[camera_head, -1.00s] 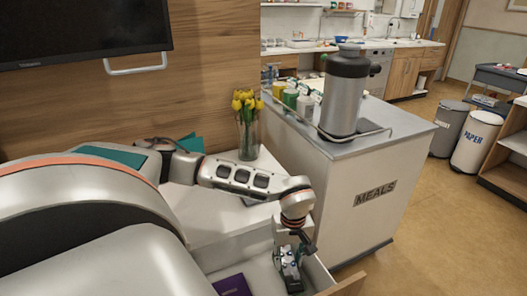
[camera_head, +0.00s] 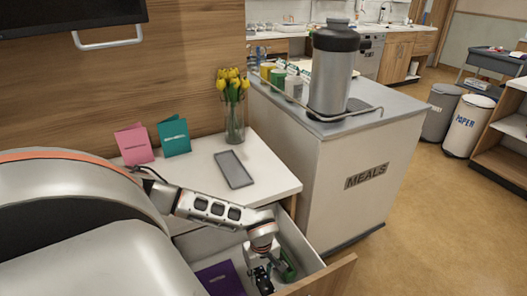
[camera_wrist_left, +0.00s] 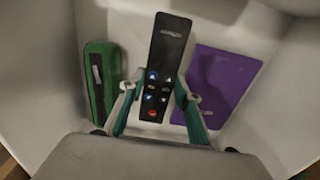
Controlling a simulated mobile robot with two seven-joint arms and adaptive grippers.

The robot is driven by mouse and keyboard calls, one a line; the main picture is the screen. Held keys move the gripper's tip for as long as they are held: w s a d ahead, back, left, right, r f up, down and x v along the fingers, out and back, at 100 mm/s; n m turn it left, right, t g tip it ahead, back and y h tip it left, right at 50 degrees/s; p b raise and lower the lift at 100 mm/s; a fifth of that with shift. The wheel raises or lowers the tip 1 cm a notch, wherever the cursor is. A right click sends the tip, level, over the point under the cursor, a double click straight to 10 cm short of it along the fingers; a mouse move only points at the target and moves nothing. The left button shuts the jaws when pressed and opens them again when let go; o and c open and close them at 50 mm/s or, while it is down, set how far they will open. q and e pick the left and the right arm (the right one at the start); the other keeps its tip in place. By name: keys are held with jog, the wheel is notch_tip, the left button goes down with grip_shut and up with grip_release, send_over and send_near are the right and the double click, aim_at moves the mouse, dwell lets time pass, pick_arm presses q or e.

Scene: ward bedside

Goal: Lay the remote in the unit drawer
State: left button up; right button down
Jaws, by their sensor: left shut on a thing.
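The remote (camera_wrist_left: 168,50) is dark with coloured buttons and shows in the left wrist view, lengthwise between the fingers. My left gripper (camera_wrist_left: 157,92) is shut on its button end. In the head view my left gripper (camera_head: 264,278) reaches down inside the open unit drawer (camera_head: 325,279); the remote is hard to make out there. The drawer has pale inner walls (camera_wrist_left: 240,14) and a wooden front. I cannot tell whether the remote touches the drawer floor. My right gripper is in neither view.
In the drawer, a green case (camera_wrist_left: 101,80) lies left of the remote and a purple booklet (camera_wrist_left: 218,82) right of it. On the unit top are a grey tray (camera_head: 234,169), two standing cards and a tulip vase (camera_head: 234,122). The meals cart (camera_head: 345,190) stands close right.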

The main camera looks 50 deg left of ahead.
aim_at(261, 284)
pick_arm(q)
jog(key=shift+f, duration=0.75)
notch_tip(261, 284, down, 4)
jog(key=shift+b, duration=0.65)
jog(key=shift+f, duration=0.2)
jog(key=shift+r, duration=0.15)
jog(key=o, duration=1.3)
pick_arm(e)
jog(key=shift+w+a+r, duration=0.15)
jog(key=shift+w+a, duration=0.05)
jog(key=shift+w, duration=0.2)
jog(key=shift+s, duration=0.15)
